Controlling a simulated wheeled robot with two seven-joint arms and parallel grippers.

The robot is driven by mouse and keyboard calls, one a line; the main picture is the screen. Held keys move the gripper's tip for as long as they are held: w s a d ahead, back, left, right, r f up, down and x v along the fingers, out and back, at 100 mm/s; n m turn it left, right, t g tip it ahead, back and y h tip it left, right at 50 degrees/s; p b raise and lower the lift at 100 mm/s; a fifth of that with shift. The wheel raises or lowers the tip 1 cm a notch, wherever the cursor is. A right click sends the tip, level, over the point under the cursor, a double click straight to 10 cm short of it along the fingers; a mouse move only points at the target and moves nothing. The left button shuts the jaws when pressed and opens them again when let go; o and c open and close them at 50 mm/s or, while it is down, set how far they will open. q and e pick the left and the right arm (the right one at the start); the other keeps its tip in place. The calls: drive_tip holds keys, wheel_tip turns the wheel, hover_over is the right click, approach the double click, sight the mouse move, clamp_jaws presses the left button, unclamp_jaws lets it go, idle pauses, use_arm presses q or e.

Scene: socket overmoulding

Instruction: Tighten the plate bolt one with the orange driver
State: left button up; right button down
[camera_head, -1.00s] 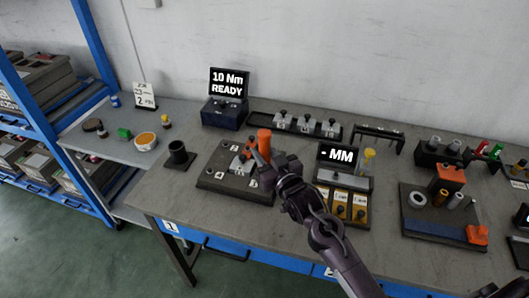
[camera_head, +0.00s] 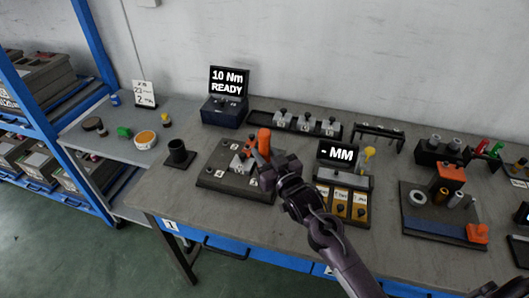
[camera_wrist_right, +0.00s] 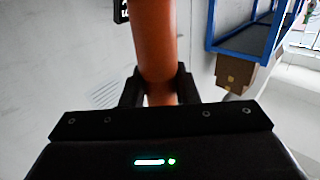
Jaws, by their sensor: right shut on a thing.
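The orange driver (camera_head: 264,140) stands upright over the dark fixture plate (camera_head: 215,183) in the head view. My right gripper (camera_head: 258,160) is shut around it. In the right wrist view the orange driver (camera_wrist_right: 155,45) rises between the two black fingers of my right gripper (camera_wrist_right: 158,88). The driver's lower end and the bolt under it are hidden by the gripper and the parts on the plate. Small grey and orange parts (camera_head: 240,160) sit on the plate left of the driver. My left gripper is not in view.
A torque display (camera_head: 229,80) reading "10 Nm READY" stands behind the plate. A black cup (camera_head: 178,152) is to its left. A gauge display (camera_head: 336,154) reading "- MM" and yellow bins (camera_head: 340,200) stand to the right, close to my right arm.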

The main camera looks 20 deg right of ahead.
sight(267, 148)
drive_tip(key=shift+f+b, duration=0.35)
drive_tip(key=shift+f, duration=0.25)
idle(0.6)
drive_tip(key=shift+s+a+f, duration=0.1)
drive_tip(key=shift+s+f, duration=0.05)
drive_tip(key=shift+f, duration=0.55)
idle(1.0)
drive_tip(key=shift+r, duration=0.1)
drive_tip(key=shift+r+p, duration=2.2)
drive_tip(key=shift+r, duration=0.6)
